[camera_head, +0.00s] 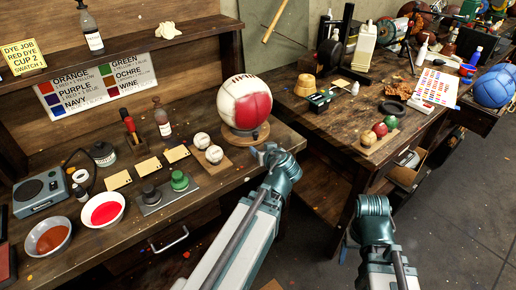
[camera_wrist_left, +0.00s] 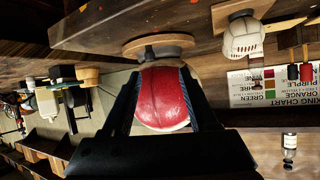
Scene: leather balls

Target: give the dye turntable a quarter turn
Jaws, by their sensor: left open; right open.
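A large white ball with a red panel (camera_head: 246,103) stands upright on a dark cup over a round wooden turntable (camera_head: 262,131), at the right end of the workbench. My left gripper (camera_head: 267,153) is just in front of the turntable, at the bench edge. In the left wrist view the red panel (camera_wrist_left: 162,97) shows between the two open fingers (camera_wrist_left: 160,82), and the wooden disc (camera_wrist_left: 140,43) shows beyond the fingertips. I cannot tell whether a finger touches the ball. My right gripper (camera_head: 346,246) is open and empty, low in front of the second bench.
Two small white balls (camera_head: 208,147) sit on a board left of the turntable. The second bench (camera_head: 330,130) carries small coloured balls and tools. A gap separates the benches.

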